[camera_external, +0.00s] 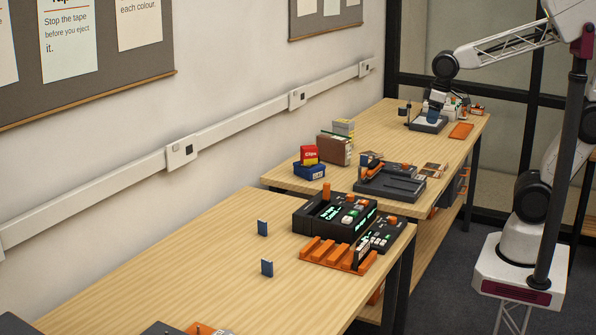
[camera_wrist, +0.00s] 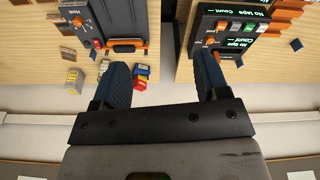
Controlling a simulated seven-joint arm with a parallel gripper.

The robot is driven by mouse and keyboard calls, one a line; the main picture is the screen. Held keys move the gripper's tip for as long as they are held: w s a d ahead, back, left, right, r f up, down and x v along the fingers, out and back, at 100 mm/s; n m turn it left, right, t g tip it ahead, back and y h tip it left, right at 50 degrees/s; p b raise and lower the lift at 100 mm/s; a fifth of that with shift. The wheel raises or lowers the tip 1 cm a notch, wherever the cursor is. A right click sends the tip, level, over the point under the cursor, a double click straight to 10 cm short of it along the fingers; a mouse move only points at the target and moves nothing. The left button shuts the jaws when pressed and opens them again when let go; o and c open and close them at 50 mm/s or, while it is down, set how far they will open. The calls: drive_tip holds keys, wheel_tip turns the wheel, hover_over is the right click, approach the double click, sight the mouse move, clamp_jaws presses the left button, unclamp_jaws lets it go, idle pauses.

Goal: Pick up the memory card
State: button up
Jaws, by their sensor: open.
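Two small dark blue cards with pale tops stand upright on the near table, one farther back (camera_external: 262,227) and one nearer (camera_external: 267,267); I cannot tell which is the memory card. My gripper (camera_external: 436,103) is above the far table, well away from these cards. In the wrist view its two blue fingers (camera_wrist: 161,62) are wide apart with nothing between them.
A black console with lit panels (camera_external: 325,222) and an orange slotted rack (camera_external: 325,251) stand right of the cards. A black device (camera_external: 390,186), a red box (camera_external: 309,155) and a blue box (camera_external: 310,171) occupy the far table. A gap separates the tables. The near table's left is mostly clear.

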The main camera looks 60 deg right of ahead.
drive_tip(key=w+a+n, duration=0.4)
drive_tip(key=w+a, duration=0.7)
drive_tip(key=w, duration=0.3)
drive_tip(key=n+g, duration=0.2)
drive_tip(key=n, duration=0.8)
hover_over(267, 260)
drive_tip(key=f, duration=2.5)
drive_tip(key=shift+w+d, duration=0.1)
drive_tip(key=shift+d, duration=0.1)
drive_tip(key=shift+a+f, duration=0.15)
drive_tip(key=shift+a, duration=0.15)
drive_tip(key=shift+f, duration=0.15)
drive_tip(key=shift+f, duration=1.2)
drive_tip(key=shift+f, duration=0.1)
